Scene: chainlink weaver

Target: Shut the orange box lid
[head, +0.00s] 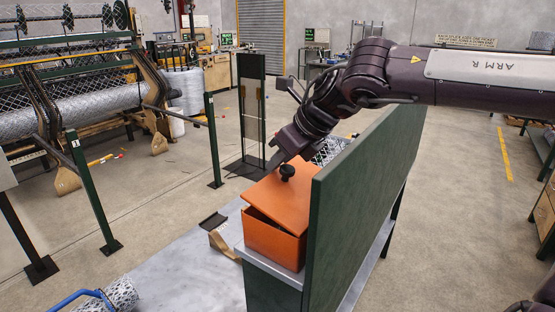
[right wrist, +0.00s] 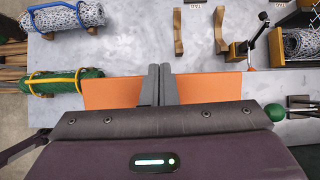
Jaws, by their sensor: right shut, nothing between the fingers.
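The orange box (head: 272,245) stands on a grey-topped green cabinet, against a tall green panel. Its orange lid (head: 287,203) lies over the top at a tilt, with a dark gap showing along the front edge. My left gripper is not in view.
The green panel (head: 345,200) rises right beside the box. A tan bracket (head: 222,244) and a dark flat tray (head: 213,221) lie to its left. The right wrist view shows wrapped mesh rolls (right wrist: 63,18) and tan curved pieces (right wrist: 178,32) on the grey top.

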